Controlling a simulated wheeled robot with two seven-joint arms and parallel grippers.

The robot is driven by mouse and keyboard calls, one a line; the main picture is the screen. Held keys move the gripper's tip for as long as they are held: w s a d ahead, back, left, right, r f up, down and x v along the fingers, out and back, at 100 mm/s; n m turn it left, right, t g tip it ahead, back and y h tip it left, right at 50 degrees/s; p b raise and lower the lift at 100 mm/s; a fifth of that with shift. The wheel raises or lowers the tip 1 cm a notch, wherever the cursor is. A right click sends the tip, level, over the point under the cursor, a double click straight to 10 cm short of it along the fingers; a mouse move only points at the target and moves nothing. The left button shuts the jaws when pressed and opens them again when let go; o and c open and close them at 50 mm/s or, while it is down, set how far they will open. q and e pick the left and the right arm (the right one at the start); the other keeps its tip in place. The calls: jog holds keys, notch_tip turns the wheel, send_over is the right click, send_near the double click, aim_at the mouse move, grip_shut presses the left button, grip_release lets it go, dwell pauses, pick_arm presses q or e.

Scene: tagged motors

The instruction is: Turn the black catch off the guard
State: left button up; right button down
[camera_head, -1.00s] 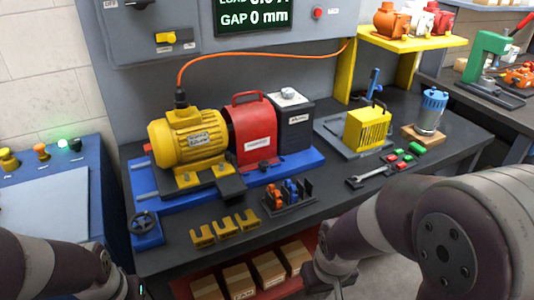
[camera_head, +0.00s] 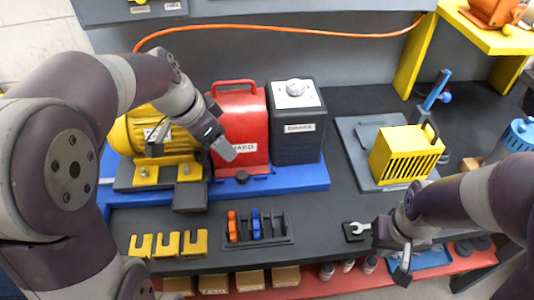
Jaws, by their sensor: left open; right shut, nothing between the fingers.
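The red guard (camera_head: 238,128), with a handle on top, stands on the blue base (camera_head: 285,180) between the yellow motor (camera_head: 128,134) and a dark grey box (camera_head: 298,128). The black catch (camera_head: 242,177) is a small dark knob at the foot of the guard's front; its exact turn is too small to tell. My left gripper (camera_head: 189,148) is open and empty above the motor's right end, with one finger in front of the guard's left side, up and left of the catch.
A rack (camera_head: 264,230) with orange and blue clips and several yellow forked pieces (camera_head: 168,244) lie in front of the base. A yellow slotted cover (camera_head: 405,152) sits on a grey plate at right. An orange cable (camera_head: 290,27) runs behind.

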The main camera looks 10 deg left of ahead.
aim_at(241, 175)
pick_arm(q)
jog(key=shift+m, duration=0.6)
jog(key=x, duration=0.8)
jog(key=s+b+x, duration=0.1)
jog(key=x, duration=0.3)
jog(key=shift+s+f, duration=0.1)
jog(key=shift+f, duration=0.2)
jog(key=shift+s+a, duration=0.1)
jog(key=c, duration=1)
